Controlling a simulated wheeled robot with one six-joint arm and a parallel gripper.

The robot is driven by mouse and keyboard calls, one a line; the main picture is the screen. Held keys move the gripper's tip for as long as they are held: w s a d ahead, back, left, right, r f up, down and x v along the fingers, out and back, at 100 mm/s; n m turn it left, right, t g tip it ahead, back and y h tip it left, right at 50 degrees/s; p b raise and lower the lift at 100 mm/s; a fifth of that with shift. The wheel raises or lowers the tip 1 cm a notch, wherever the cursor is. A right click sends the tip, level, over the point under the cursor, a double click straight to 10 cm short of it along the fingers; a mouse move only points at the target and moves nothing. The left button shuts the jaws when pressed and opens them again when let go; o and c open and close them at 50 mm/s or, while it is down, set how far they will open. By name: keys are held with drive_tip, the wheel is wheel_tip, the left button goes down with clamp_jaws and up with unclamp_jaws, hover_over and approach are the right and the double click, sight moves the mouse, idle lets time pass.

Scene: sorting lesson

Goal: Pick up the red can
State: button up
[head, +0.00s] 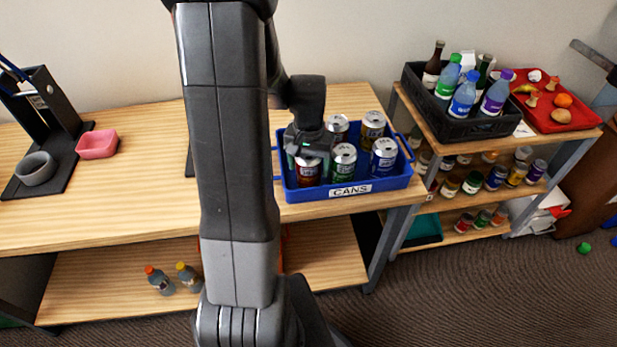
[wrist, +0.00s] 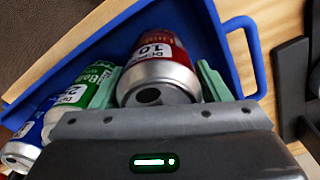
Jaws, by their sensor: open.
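The red can (head: 307,171) stands in the front left of the blue tray (head: 352,191) labelled CANS. In the wrist view the red can (wrist: 160,62) shows close up, with a label reading 10. My gripper (wrist: 157,88) is open, with one green finger on each side of the red can. I cannot tell whether the fingers touch it. In the head view my gripper (head: 309,150) is over the tray's left part and hides the can's top edge in part. A green can (head: 343,162) stands to the right of the red can, close to one finger.
A blue can (head: 384,156) and other cans (head: 373,128) fill the rest of the tray. The tray stands on a wooden table (head: 130,205). A shelf with a black crate (head: 468,127) of bottles is to the right.

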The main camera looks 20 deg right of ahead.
drive_tip(key=shift+f, duration=0.4)
drive_tip(key=c, duration=0.7)
